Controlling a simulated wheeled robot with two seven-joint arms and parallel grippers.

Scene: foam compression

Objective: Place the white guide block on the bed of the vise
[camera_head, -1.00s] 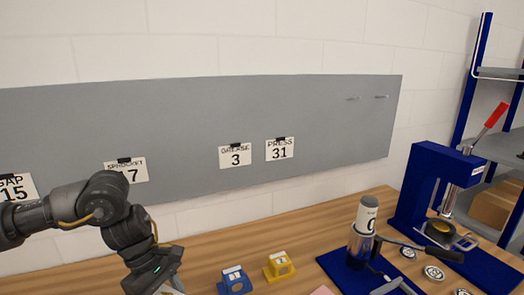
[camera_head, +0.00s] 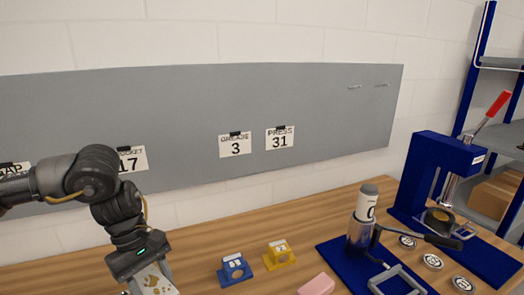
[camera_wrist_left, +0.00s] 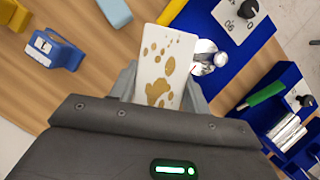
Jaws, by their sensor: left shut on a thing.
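My left gripper (camera_head: 147,277) is at the lower left in the head view. It is shut on a flat white block with brown blotches (camera_head: 156,279), which is partly cut off by the bottom edge. In the left wrist view the same block (camera_wrist_left: 165,65) sits between the fingers of my left gripper (camera_wrist_left: 165,85), with its far end sticking out past them. It is held above the wooden bench. I cannot pick out the bed of a vise for certain in either view. My right gripper is not in view.
Blue (camera_head: 235,268) and yellow (camera_head: 279,254) labelled blocks and a pink block (camera_head: 317,284) sit on the bench (camera_head: 215,255). Right of them are a blue plate (camera_head: 336,259) carrying a metal device, and a blue press (camera_head: 430,160) with a red handle. A green-handled tool (camera_wrist_left: 265,93) shows in the left wrist view.

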